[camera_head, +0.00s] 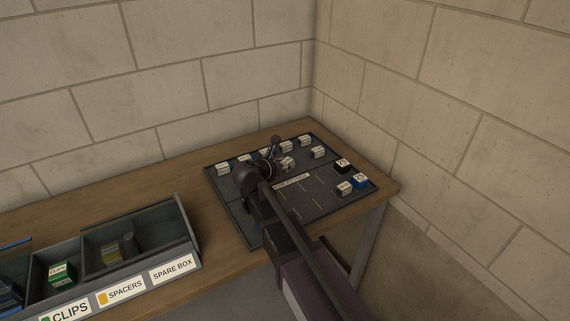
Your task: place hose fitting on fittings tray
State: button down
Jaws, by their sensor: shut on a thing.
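The fittings tray (328,206) is a dark, flat tray with a low rim, on the wooden bench in the corner. Several small blocks with white labels stand in it, mostly along its far and right sides. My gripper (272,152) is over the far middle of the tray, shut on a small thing. My own wrist and arm hide much of it, so the hose fitting's shape cannot be made out. A white-labelled block (288,163) shows right beside the fingers; I cannot tell whether it is held or stands on the tray.
A white label strip (291,181) and thin white lines mark the tray's middle, which looks bare. Blue and black blocks (361,182) stand at its right edge. A divided bin (134,213) labelled clips, spacers and spare box stands at left. Block walls close off the back and right.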

aim_at(284, 161)
jog(key=shift+w+a+f, duration=0.1)
jog(key=shift+w+f, duration=0.05)
jog(key=shift+w, duration=0.95)
jog(key=shift+w+a+f, duration=0.1)
jog(key=shift+w, duration=0.95)
jog(key=shift+w, duration=0.1)
jog(key=shift+w, duration=0.25)
jog(key=shift+w+a+f+b, duration=0.1)
jog(key=shift+w+f+b, duration=0.25)
jog(key=shift+f+b, duration=1.45)
jog(key=shift+b, duration=0.15)
jog(key=shift+f, duration=0.2)
jog(key=shift+c, duration=1.7)
grip_release()
jog(key=shift+r, duration=0.3)
